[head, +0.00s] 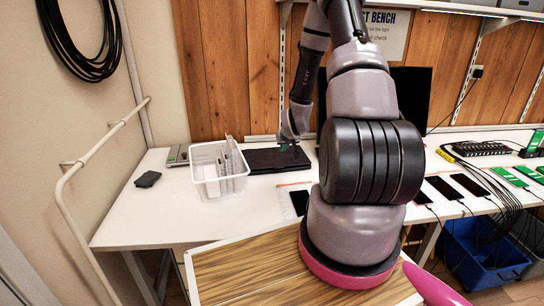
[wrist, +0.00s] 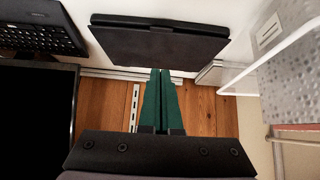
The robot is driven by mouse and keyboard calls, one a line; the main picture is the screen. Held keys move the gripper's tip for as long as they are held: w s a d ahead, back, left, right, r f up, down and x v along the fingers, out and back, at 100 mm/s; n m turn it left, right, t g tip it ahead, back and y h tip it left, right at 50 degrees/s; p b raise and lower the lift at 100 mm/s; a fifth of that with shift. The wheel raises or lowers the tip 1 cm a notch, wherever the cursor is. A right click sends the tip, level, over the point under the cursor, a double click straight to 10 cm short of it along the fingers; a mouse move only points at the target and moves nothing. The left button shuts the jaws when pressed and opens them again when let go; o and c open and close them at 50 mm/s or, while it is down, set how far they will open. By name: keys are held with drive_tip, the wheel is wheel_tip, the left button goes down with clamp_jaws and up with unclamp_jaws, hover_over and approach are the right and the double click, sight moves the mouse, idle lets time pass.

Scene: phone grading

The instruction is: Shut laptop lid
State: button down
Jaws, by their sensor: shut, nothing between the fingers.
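No raised lid shows in the head view. In the wrist view the laptop (wrist: 160,45) looks like two dark layers lying close together, with no keys or screen showing; I cannot tell whether a thin gap is left. My gripper (head: 288,147) has green fingers, shut together and empty, above the laptop's far right part. In the wrist view the fingertips (wrist: 161,70) are at the laptop's edge; I cannot tell whether they touch it.
A black monitor (head: 411,97) stands to the right, partly behind my arm; a dark keyboard (wrist: 40,28) is beside the laptop. Phones (head: 469,185) lie at right.

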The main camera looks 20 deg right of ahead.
hover_over(278, 166)
drive_tip(key=s, duration=0.3)
wheel_tip(278, 166, down, 6)
drive_tip(key=f, duration=0.4)
drive_tip(key=shift+w+a, duration=0.1)
drive_tip(key=shift+a, duration=0.1)
drive_tip(key=shift+f, duration=0.4)
